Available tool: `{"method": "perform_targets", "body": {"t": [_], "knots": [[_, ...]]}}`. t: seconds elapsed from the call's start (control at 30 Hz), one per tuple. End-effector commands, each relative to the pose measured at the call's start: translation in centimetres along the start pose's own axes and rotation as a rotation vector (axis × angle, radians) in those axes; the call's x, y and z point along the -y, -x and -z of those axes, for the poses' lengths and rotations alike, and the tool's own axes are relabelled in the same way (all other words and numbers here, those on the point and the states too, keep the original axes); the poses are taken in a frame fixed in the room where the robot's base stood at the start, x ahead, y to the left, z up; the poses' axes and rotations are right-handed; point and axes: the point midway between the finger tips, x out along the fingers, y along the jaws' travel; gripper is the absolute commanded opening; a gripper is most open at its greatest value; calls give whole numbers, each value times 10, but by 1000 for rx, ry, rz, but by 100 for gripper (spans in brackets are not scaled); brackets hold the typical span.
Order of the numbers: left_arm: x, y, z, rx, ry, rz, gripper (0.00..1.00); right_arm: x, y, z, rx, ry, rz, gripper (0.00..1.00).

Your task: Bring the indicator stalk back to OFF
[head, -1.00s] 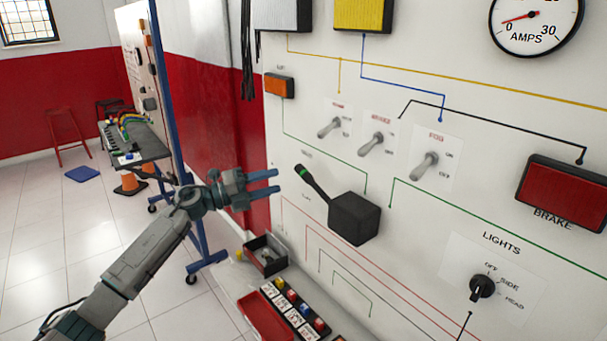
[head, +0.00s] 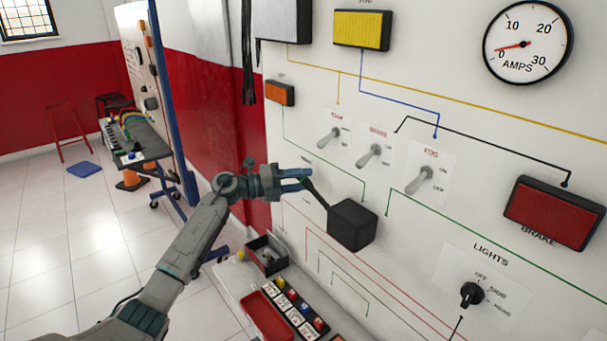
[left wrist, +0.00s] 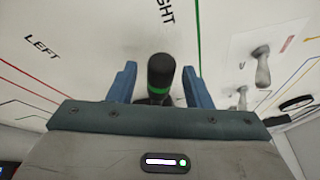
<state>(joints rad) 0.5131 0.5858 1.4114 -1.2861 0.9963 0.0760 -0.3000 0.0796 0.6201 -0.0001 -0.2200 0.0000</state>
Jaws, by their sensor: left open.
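The indicator stalk (head: 317,194) is a black lever on a black box (head: 352,226) fixed to the white panel. In the head view it slants up and to the left from the box. My left gripper (head: 300,178) is at the stalk's tip, with its blue fingers pointing right. In the left wrist view the stalk's black end with a green band (left wrist: 161,75) sits between the two open fingers (left wrist: 158,84). A gap shows on each side of it. The words LEFT and RIGHT are partly visible on the panel there. My right gripper is not in view.
Toggle switches (head: 425,180) stand on the panel above and right of the box. A LIGHTS knob (head: 472,295) is at lower right.

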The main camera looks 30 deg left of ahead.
Motion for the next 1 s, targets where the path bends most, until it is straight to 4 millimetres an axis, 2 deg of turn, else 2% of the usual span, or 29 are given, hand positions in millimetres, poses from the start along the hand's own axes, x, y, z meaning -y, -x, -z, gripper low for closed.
{"method": "perform_targets", "body": {"t": [0.13,0.4,0.47,0.63,0.83,1.0], "knots": [[0,-8,0,0,1,1,45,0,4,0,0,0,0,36],[-1,-9,1,-1,0,0,45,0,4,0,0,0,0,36],[-1,-9,1,-1,0,0,35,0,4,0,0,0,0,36],[0,-9,1,-1,0,0,2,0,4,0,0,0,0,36],[-3,-9,1,1,9,4,0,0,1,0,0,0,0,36],[-26,-7,6,20,122,53,0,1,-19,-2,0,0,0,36]]}}
